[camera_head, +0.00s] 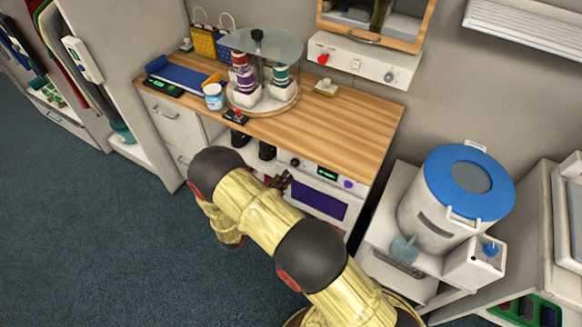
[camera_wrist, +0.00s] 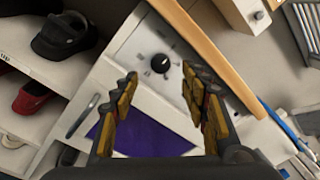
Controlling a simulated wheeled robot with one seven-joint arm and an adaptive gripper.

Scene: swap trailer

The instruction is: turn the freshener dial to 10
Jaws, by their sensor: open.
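The black dial (camera_wrist: 160,63) sits on the white front panel of the appliance with a purple window, probably the freshener. Marks ring the dial, but their numbers are too small to read. It also shows in the head view (camera_head: 295,162), at the panel's left end. My gripper (camera_wrist: 160,75) is open and empty, with one finger on either side of the dial in the wrist view. The fingertips seem short of the panel; I see no contact. In the head view my gripper (camera_head: 281,181) is just in front of the appliance, below the dial, partly hidden by my arm.
The wooden counter (camera_head: 340,125) overhangs the panel closely. A green display (camera_head: 327,174) and a purple knob (camera_head: 348,184) are right of the dial. A door handle (camera_wrist: 82,116) and a shelf with dark and red items (camera_wrist: 30,100) are left in the wrist view.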

